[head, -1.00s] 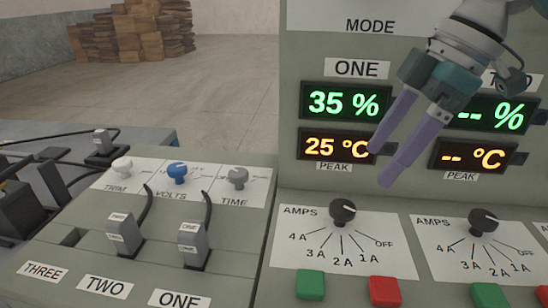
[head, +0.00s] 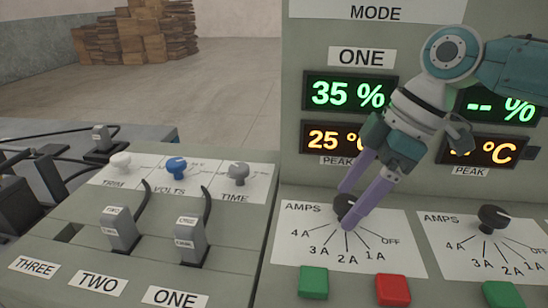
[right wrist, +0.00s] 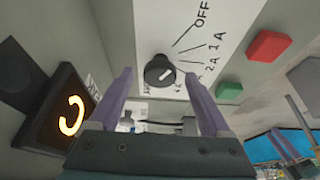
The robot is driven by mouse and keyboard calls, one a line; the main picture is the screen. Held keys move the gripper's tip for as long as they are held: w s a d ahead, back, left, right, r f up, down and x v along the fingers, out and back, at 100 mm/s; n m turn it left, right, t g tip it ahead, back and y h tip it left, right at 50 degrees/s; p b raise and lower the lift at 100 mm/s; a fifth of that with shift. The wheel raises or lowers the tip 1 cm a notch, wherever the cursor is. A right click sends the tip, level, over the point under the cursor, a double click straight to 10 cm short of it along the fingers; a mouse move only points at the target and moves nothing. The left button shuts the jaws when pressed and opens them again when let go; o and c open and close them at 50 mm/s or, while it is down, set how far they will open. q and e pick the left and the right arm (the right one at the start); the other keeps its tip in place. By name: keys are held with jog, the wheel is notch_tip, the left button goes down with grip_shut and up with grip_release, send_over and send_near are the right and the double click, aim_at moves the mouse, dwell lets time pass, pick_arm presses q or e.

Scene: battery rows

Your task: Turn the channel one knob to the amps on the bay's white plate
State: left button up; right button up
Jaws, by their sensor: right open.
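The channel one knob (head: 343,201) is black and round, on the white AMPS plate (head: 290,250) under the display marked ONE. The plate has lines to 4A, 3A, 2A, 1A and OFF. My right gripper (head: 348,207) is open, its two purple fingers at the knob, one on the upper left and one in front, partly hiding it.
A green button (head: 313,281) and a red button (head: 393,290) sit below the plate. A second AMPS knob (head: 493,217) is to the right. The ONE display (head: 346,93) reads 35 %. Left is a panel with a blue knob (head: 176,167) and plugged connectors.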

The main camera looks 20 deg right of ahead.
grip_shut()
jog(key=shift+r+m+p, duration=0.2)
jog(key=shift+m+p, duration=0.1)
jog(key=shift+p, duration=0.35)
jog(key=m+h+p, duration=0.1)
jog(key=m+p, duration=0.1)
jog(key=p, duration=0.1)
jog(key=m+t+p, duration=0.1)
jog(key=m+p, duration=0.2)
jog(key=p, duration=0.1)
jog(key=m+t+h+p, duration=0.1)
jog(key=m+p, duration=0.2)
jog(key=p, duration=0.1)
jog(key=shift+s+a+r+h, duration=0.1)
jog(key=shift+s+a+h, duration=0.05)
jog(key=shift+a+h, duration=0.15)
jog(key=m+p, duration=0.2)
jog(key=shift+m+h, duration=0.3)
jog(key=shift+h, duration=0.1)
jog(key=shift+f+m, duration=0.2)
jog(key=shift+m, duration=0.1)
jog(key=shift+p, duration=0.35)
